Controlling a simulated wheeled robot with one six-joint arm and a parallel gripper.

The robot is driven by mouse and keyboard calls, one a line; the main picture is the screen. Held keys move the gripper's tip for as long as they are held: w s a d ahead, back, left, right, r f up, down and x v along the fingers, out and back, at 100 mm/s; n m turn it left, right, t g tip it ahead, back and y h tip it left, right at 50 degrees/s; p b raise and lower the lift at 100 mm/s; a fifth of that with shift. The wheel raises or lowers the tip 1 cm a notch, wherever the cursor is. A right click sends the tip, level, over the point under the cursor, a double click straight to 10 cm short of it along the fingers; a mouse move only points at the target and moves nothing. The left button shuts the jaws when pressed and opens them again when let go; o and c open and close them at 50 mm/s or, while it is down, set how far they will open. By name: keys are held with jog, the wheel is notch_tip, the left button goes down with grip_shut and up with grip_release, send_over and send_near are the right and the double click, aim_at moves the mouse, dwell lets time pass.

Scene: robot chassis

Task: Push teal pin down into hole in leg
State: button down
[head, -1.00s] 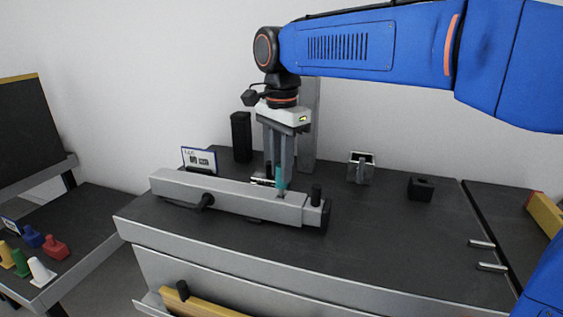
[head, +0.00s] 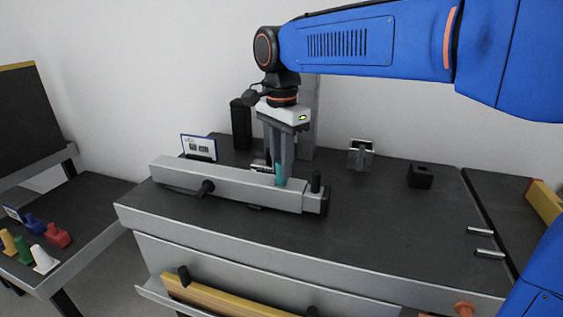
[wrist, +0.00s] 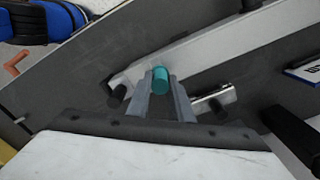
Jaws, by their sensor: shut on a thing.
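The teal pin (head: 280,173) stands upright between the fingertips of my gripper (head: 279,178). Its lower end is at the top of the leg, a long silver bar (head: 225,184) lying on the dark bench top. In the head view the pin is near the leg's right end, left of a black knob (head: 316,181). I cannot tell how deep it sits, since the hole is hidden. In the wrist view the pin (wrist: 160,81) shows end-on between the grey fingers, over the leg (wrist: 205,50).
A small sign (head: 198,148) and a black cylinder (head: 240,124) stand behind the leg. A metal bracket (head: 360,154) and a black block (head: 420,176) are at the right. A yellow beam (head: 225,296) lies below the front edge.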

jog(key=c, duration=1.5)
grip_release()
